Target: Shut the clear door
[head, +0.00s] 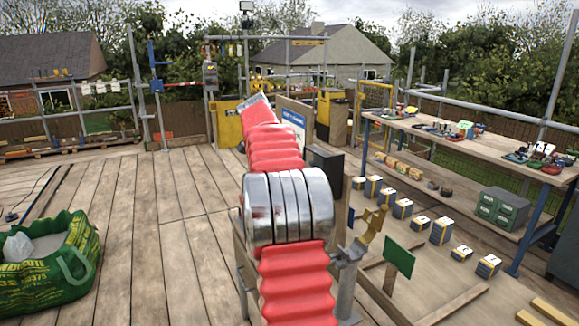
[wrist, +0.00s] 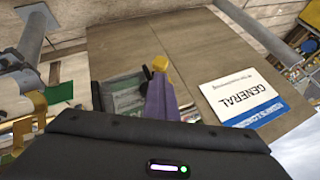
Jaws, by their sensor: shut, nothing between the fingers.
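In the wrist view, my gripper (wrist: 160,65) is shut and empty, its purple fingers with yellow tips together in one narrow wedge. Just left of the fingers is a small box with a grey rim and a see-through front (wrist: 125,94), with green and pale print behind it. This looks like the clear door, but the gripper body hides its lower part and I cannot tell how far open it stands. The fingertips overlap its right edge in the picture; contact is unclear. In the head view, my red-sleeved arm hides the fingers.
A brown board (wrist: 135,45) with a white and blue GENERAL sign (wrist: 243,97) lies behind the fingers. A gold hook (head: 372,228) and green sign (head: 398,257) stand right of my arm.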

